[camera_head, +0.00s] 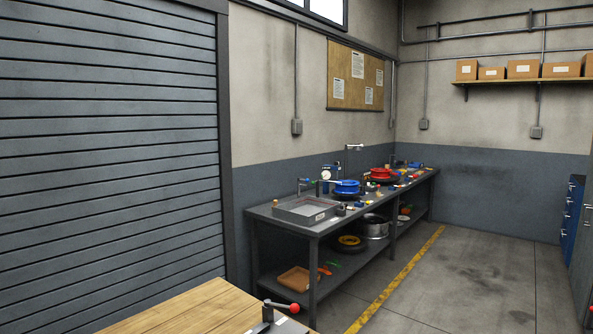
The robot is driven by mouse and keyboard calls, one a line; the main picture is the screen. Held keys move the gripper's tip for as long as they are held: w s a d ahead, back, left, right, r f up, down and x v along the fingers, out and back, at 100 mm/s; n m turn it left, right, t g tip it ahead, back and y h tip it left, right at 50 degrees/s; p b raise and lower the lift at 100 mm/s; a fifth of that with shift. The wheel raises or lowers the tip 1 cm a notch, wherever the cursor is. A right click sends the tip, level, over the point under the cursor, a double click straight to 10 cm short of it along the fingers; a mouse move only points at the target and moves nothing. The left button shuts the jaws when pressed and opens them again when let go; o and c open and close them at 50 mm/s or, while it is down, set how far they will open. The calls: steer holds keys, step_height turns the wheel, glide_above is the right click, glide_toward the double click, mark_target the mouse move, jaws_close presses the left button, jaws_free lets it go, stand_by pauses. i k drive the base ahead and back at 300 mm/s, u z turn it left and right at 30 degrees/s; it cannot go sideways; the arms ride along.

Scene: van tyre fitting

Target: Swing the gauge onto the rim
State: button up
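A small round white dial (326,174), which looks like the gauge, stands on the far workbench beside a blue wheel-like part (347,187). A red wheel-like part (380,174) sits further along the same bench. Either could be the rim; I cannot tell which one is meant. The dial appears to be behind and left of the blue part, but its mount and any swing arm are too small to make out. My gripper is not in view.
The dark workbench (323,227) runs along the wall, with a grey tray (305,210) at its near end and several small items. A wooden tabletop (190,307) with a red-knobbed lever (294,308) is close. Floor (465,270) right is clear.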

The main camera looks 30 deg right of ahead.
mark_target(325, 174)
steer(key=k, duration=1)
steer(key=z, duration=1.35)
steer(key=i, duration=7.05)
steer(key=u, duration=0.15)
